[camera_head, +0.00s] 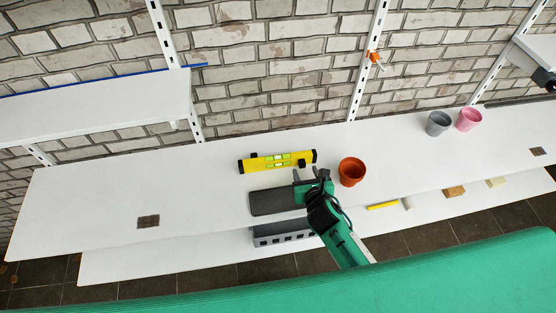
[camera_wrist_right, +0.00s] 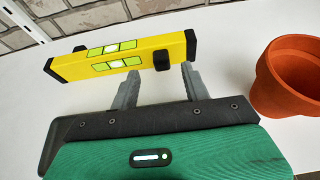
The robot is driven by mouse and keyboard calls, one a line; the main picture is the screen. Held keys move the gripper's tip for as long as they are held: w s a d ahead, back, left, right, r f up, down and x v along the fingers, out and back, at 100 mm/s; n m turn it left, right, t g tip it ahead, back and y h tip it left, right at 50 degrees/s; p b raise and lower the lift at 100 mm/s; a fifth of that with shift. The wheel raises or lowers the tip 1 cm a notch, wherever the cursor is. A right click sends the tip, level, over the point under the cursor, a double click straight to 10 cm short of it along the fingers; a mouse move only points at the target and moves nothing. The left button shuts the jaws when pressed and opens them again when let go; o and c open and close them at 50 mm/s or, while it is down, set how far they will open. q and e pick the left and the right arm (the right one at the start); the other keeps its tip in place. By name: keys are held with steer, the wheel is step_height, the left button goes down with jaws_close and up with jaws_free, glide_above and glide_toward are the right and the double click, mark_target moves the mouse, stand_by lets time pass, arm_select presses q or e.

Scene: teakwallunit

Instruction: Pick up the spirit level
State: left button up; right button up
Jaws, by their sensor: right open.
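The yellow spirit level (camera_head: 277,161) with black end caps lies on the white shelf, near the brick wall. It also shows in the right wrist view (camera_wrist_right: 95,66), just beyond my fingertips. My right gripper (camera_head: 306,172) is open and empty, at the near side of the level, toward its right half. In the right wrist view the two grey fingers of my gripper (camera_wrist_right: 158,76) point at the level, with their tips close to its near edge; I cannot tell whether they touch it. My left gripper is not in view.
A terracotta pot (camera_head: 352,171) stands close to the right of my right gripper. A grey pot (camera_head: 438,124) and a pink pot (camera_head: 468,119) stand farther right. The white shelf (camera_head: 200,190) is clear to the left, apart from a small brown patch (camera_head: 148,221).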

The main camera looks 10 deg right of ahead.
mark_target(303, 164)
steer(key=x, duration=0.4)
steer(key=shift+w+r+p, duration=0.1)
steer(key=shift+r+p, duration=0.05)
steer(key=shift+p, duration=0.25)
steer(key=shift+d, duration=0.1)
steer(key=c, duration=1)
steer(key=shift+r, duration=0.1)
